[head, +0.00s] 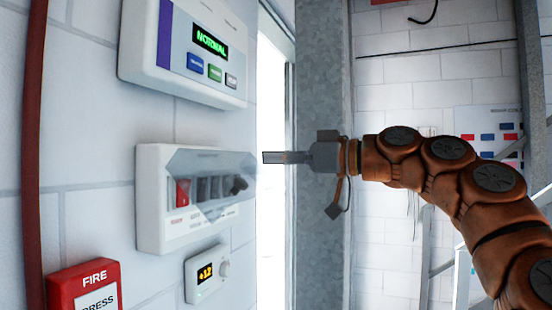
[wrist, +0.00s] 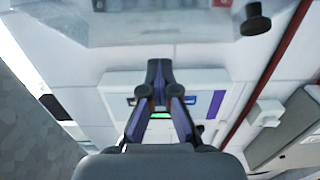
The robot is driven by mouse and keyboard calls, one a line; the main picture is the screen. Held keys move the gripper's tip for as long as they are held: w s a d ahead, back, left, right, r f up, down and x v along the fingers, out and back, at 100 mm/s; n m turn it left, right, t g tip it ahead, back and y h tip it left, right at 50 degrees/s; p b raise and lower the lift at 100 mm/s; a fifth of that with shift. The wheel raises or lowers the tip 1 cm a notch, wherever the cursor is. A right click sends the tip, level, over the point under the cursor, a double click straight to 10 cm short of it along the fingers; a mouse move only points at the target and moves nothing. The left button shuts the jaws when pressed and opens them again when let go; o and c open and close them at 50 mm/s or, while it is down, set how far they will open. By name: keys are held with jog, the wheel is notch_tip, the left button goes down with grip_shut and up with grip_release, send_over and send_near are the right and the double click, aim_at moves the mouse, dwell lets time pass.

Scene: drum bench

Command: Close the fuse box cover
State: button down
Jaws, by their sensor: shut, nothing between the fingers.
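The white fuse box (head: 151,205) is mounted on the wall at mid-left in the head view. A red switch and several dark ones show inside it.
A panel with a green display (head: 180,73) is above the fuse box. A small dial unit (head: 206,272) and a red fire call point (head: 88,290) are below. A grey metal post (head: 321,70) stands behind my gripper. A red pipe (head: 32,150) runs along the left.

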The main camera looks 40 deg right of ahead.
grip_release()
dwell(0.8)
jog(key=shift+s, duration=0.1)
jog(key=v, duration=1.2)
